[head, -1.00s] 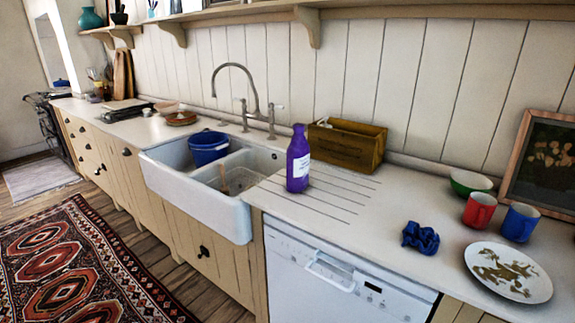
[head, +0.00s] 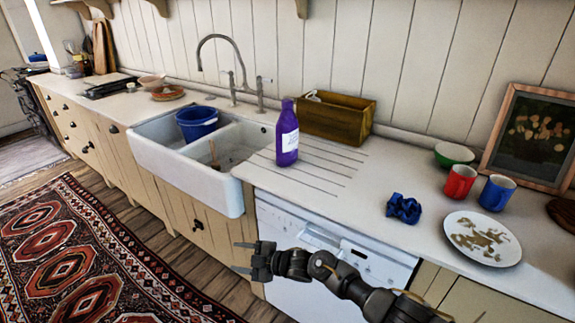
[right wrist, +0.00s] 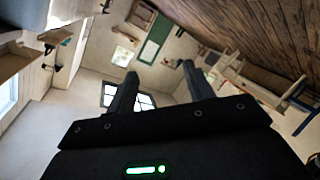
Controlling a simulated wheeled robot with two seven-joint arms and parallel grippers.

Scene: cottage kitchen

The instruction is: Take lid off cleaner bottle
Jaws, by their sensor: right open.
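A purple cleaner bottle (head: 287,138) with a white label and a purple lid (head: 288,103) stands upright on the counter's grooved draining area, just right of the sink. My right gripper (head: 238,257) is in front of the dishwasher and below the counter edge, apart from the bottle. It is open and empty, pointing left in the head view. Its two spread fingers (right wrist: 155,85) show in the right wrist view with only the room beyond them; the bottle is not in that view. My left gripper is not in view.
The white sink (head: 228,190) holds a blue bucket (head: 197,123). A wooden box (head: 337,117) stands behind the bottle. A blue cloth (head: 404,208), red mug (head: 460,183), blue mug (head: 497,192), green bowl (head: 454,154) and dirty plate (head: 482,238) are to the right. Counter around the bottle's front is clear.

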